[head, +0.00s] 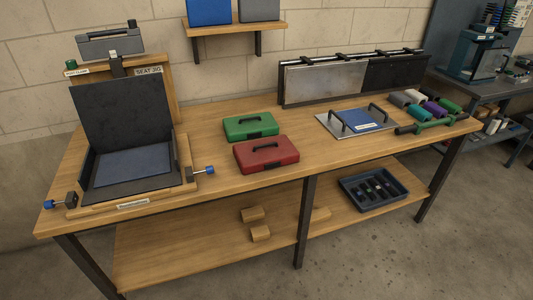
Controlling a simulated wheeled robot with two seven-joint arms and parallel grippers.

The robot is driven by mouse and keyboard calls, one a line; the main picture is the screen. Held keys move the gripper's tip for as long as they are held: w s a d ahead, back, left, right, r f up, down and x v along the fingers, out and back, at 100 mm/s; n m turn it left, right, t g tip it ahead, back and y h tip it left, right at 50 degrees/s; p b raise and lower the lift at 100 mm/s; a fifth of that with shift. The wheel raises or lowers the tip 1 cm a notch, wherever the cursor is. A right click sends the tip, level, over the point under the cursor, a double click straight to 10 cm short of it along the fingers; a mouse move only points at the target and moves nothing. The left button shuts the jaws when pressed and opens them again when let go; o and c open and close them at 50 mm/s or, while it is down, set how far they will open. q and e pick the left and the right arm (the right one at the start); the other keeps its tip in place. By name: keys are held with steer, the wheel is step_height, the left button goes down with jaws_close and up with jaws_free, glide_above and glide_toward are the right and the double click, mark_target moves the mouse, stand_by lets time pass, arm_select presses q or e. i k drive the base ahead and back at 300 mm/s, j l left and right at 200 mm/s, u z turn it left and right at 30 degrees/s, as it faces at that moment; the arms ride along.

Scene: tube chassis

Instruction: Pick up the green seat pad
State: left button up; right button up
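The only flat green pad-like piece is a green block (250,126) with a dark handle on top and a small pale label on its front. It lies flat near the middle of the wooden bench (225,189). A similar red block (266,154) with a dark handle lies just in front of it. The seat jig (122,110) stands at the left end, with a dark upright panel and a blue pad (134,163) lying in its base. Neither of my grippers shows in the head view.
Right of the blocks are a metal plate (338,133) with two handles and a blue centre, an upright grey-and-black panel (325,80), and several coloured rolls (432,109). A dark tray (382,189) sits on the lower shelf.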

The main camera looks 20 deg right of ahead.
mark_target(255, 125)
steer(key=i+l+u, duration=0.15)
steer(key=i+l, duration=0.25)
steer(key=i+l+u, duration=0.15)
steer(key=i+l, duration=0.2)
steer(key=i+l+u, duration=0.2)
steer(key=i+l, duration=0.15)
steer(key=l, duration=0.25)
